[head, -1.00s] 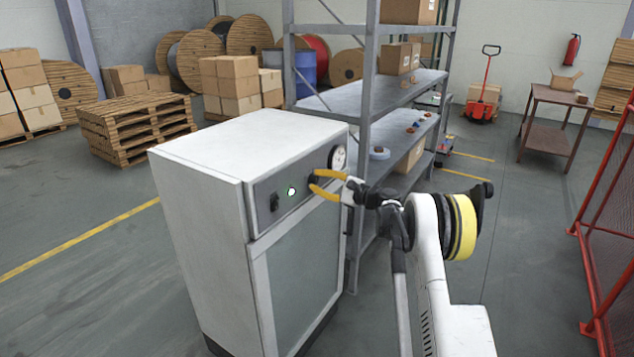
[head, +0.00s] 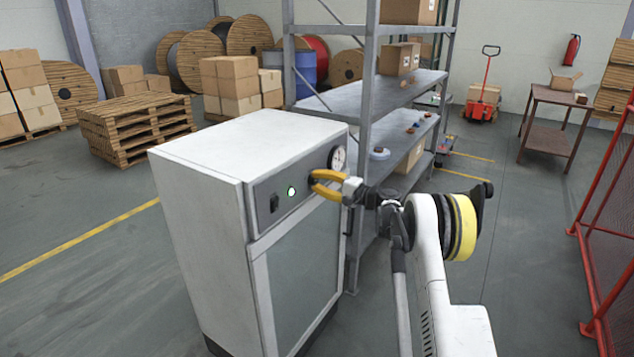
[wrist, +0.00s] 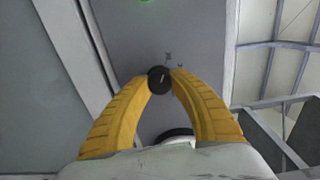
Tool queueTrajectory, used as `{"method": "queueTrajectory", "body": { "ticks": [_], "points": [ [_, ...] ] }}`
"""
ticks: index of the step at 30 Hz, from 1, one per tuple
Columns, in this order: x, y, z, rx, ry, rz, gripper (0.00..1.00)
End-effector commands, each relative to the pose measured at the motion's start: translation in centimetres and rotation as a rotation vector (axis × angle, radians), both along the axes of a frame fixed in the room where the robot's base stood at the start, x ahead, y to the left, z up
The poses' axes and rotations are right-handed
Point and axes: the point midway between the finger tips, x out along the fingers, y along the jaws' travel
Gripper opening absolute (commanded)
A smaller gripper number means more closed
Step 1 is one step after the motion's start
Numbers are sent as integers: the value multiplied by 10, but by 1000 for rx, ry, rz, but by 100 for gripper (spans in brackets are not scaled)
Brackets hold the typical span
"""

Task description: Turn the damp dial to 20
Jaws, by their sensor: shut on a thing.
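The damp dial is a small round black knob (wrist: 160,80) with a light pointer line, on the grey front panel of a white cabinet (head: 215,160). In the wrist view the two yellow fingers of my gripper (wrist: 159,83) are closed on the knob from both sides. Faint marks show on the panel beside the knob, too small to read. In the head view my gripper (head: 313,184) reaches the panel from the right, and its fingers largely hide the knob.
A round gauge (head: 338,158) sits right of the knob. A lit green button (head: 291,191) and a black switch (head: 274,203) are to its left. A metal shelf rack (head: 365,120) stands close behind the cabinet. A red mesh fence (head: 610,220) is at the right.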

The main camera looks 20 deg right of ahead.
Motion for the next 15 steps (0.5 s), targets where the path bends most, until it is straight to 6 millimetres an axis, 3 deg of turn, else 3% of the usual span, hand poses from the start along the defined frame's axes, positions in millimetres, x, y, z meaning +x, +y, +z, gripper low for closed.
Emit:
{"method": "queueTrajectory", "body": {
  "ticks": [12,13,15],
  "points": [
    [0,-1,1,-5,-5,-2,0],
    [0,-1,1,-5,-5,-2,29],
    [0,-1,1,-5,-5,-2,50]
  ]
}}
